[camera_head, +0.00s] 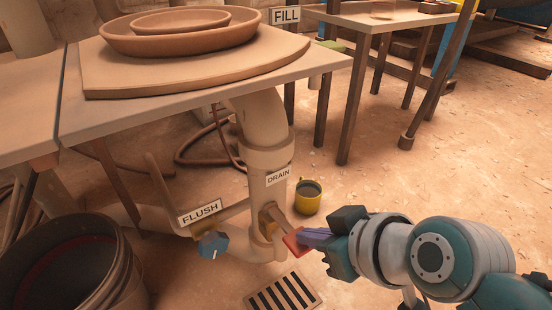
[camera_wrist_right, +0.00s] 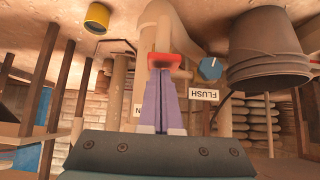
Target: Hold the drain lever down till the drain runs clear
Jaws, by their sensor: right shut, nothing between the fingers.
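The drain lever (camera_head: 293,242) has a red end and sticks out from a brass-coloured valve (camera_head: 267,217) on the pale pipe under the DRAIN label (camera_head: 278,175). My right gripper (camera_head: 305,238) is shut, its purple fingertips right at the red end, with nothing between them. In the right wrist view the red lever end (camera_wrist_right: 165,60) lies just beyond the tips of the closed fingers (camera_wrist_right: 160,78); I cannot tell whether they touch. A slotted floor grate (camera_head: 284,293) lies below the valve. No flow of liquid shows. My left gripper is not in view.
A blue knob (camera_head: 213,245) sits by the FLUSH label (camera_head: 200,211), left of the lever. A large dark bucket (camera_head: 130,275) stands at lower left. A yellow cup (camera_head: 307,203) stands on the floor behind the lever. The table (camera_head: 200,115) overhangs the pipe. Floor at right is open.

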